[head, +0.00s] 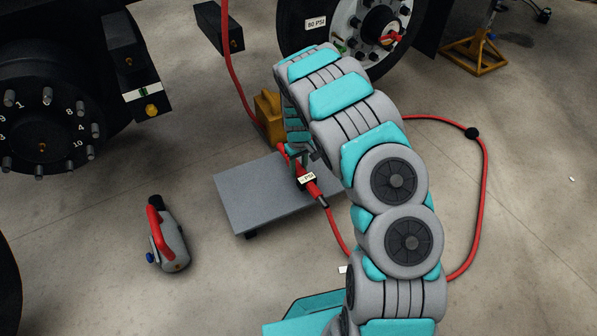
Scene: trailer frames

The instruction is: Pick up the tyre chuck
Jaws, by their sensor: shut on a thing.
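The tyre chuck (312,187) is a red tool with a black middle and a small pale label, and a red hose runs from its lower end. It lies at a slant over a low grey platform (245,205) in the head view. I cannot tell whether it touches the platform. My gripper (300,156) is at the chuck's upper end, shut on it. My arm comes from the lower right and hides part of the platform and most of the gripper.
A yellow block (268,112) stands just behind the platform. A wheel (345,35) is at the back, a dark hub (45,120) at left. The red hose (484,185) loops at right. Floor at lower left is clear.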

